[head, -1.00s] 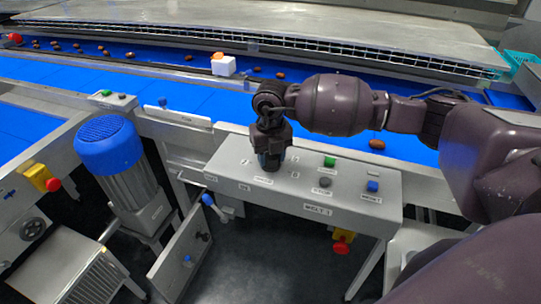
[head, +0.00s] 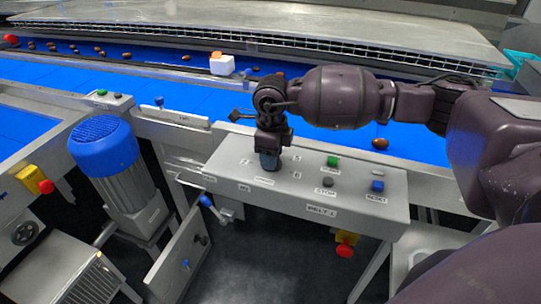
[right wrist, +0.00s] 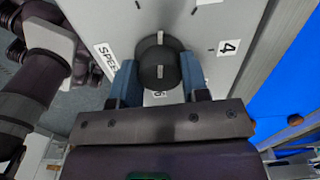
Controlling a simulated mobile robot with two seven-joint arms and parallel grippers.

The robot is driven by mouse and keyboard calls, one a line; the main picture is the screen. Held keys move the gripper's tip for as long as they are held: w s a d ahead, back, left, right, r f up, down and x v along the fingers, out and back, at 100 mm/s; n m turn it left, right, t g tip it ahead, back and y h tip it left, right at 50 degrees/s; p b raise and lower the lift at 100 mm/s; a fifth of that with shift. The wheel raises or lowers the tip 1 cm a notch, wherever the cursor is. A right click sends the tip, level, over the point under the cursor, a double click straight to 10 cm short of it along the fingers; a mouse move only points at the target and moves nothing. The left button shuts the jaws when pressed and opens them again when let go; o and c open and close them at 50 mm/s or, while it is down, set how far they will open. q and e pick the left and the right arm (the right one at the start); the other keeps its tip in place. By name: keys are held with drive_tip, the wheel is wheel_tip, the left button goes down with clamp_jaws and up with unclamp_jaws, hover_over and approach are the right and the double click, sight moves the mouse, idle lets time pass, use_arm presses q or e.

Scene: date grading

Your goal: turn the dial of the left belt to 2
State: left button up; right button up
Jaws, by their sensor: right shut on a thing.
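The control box (head: 225,160) stands in front of the blue belt, with printed labels on its sloping top. My right gripper (head: 270,163) points down onto the left part of this top and covers the dial in the head view. In the right wrist view the black round dial (right wrist: 158,62) sits between the two blue fingers of my right gripper (right wrist: 159,82), which are shut on it. A white line runs across the dial. A "4" label (right wrist: 229,47) lies right of it, a partly hidden number below it, and a "SPEED" label at its left. My left gripper is not in view.
A green button (head: 333,160), a dark button (head: 328,182) and a blue button (head: 377,185) stand right of the gripper. A yellow-and-red stop switch (head: 346,243) hangs under the box. A blue motor (head: 103,145) stands to the left. Several dates lie on the belts.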

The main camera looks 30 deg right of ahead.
drive_tip(key=n, duration=0.2)
drive_tip(key=shift+n+b, duration=0.3)
drive_tip(key=shift+n, duration=0.1)
drive_tip(key=shift+r+n, duration=0.1)
drive_tip(key=shift+n, duration=0.4)
drive_tip(key=o, duration=0.9)
wheel_tip(320, 180, up, 9)
drive_tip(key=shift+r, duration=0.9)
